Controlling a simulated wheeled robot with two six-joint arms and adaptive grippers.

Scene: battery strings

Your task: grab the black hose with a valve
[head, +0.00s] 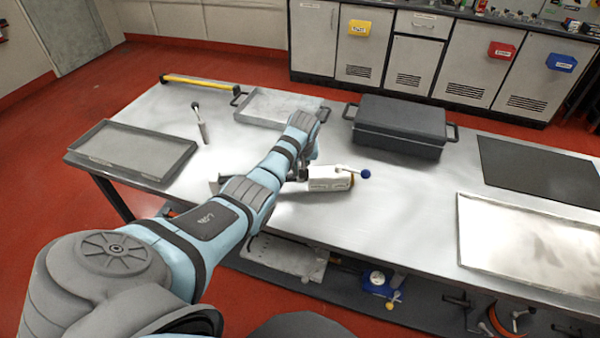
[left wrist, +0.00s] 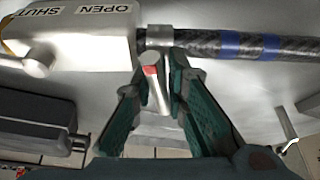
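The black hose (left wrist: 215,44) with blue bands runs to the right from a metal collar beside a white box (left wrist: 70,30) in the left wrist view. The box carries OPEN and SHUT labels. A short metal pin with a red mark (left wrist: 153,80) shows between my finger pads. My left gripper (left wrist: 160,65) is open, its fingertips close to the collar; I cannot tell whether they touch. In the head view my left gripper (head: 303,172) is beside the white box (head: 330,179), which has a blue-knobbed lever (head: 365,174). My arm hides most of the hose there. My right gripper is out of view.
A dark lidded case (head: 400,122) stands behind the box. Trays (head: 185,152) lie at the left and back (head: 243,110). A dark mat (head: 540,170) and a shiny tray (head: 465,255) are at the right. The table between box and shiny tray is clear.

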